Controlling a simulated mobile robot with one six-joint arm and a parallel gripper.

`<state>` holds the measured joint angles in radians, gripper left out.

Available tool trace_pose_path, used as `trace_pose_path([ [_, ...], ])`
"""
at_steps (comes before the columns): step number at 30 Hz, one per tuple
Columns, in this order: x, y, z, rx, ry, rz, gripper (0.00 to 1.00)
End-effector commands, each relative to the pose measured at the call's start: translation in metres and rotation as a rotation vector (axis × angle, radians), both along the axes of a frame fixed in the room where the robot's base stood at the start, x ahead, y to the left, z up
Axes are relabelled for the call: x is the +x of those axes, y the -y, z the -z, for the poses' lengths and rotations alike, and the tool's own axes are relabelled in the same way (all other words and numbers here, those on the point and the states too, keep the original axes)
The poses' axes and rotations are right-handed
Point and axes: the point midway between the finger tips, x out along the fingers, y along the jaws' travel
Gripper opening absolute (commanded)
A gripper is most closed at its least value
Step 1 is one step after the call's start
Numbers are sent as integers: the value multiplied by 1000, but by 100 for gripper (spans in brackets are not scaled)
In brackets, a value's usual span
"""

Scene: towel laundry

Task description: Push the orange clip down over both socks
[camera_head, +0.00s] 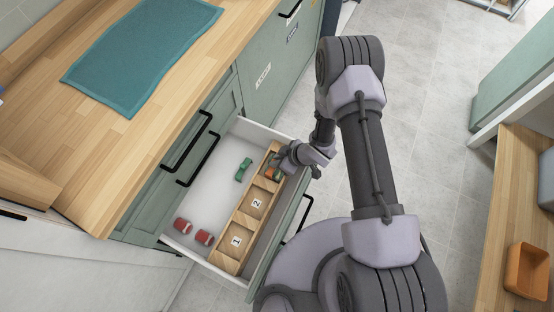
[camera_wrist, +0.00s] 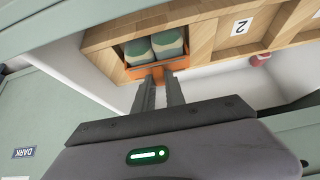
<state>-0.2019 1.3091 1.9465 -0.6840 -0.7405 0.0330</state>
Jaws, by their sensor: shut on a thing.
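Two green socks (camera_wrist: 167,44) with paler bands stand side by side in the end compartment of a wooden divider (camera_wrist: 202,37). The orange clip (camera_wrist: 160,66) lies across their near side, with parts along their edges. How far down it sits on them I cannot tell. My gripper (camera_wrist: 159,76) is shut on the near wall of the clip, its two dark fingers close together. In the head view my gripper (camera_head: 278,164) reaches into the drawer's far end, and the clip (camera_head: 270,174) shows just below it. The socks are mostly hidden there.
Compartments labelled 2 (camera_head: 256,203) and 1 (camera_head: 236,240) are empty. A teal towel (camera_head: 145,55) lies on the counter. An orange bin (camera_head: 527,271) stands at right.

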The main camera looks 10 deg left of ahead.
Motion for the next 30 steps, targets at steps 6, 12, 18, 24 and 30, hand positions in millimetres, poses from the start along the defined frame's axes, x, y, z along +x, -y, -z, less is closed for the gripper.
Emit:
trace_pose_path([
  [6, 0, 0, 0, 0, 0, 0, 0],
  [12, 0, 0, 1, 0, 0, 0, 0],
  [18, 0, 0, 3, 0, 0, 0, 0],
  [24, 0, 0, 4, 0, 0, 0, 0],
  [30, 0, 0, 5, 0, 0, 0, 21],
])
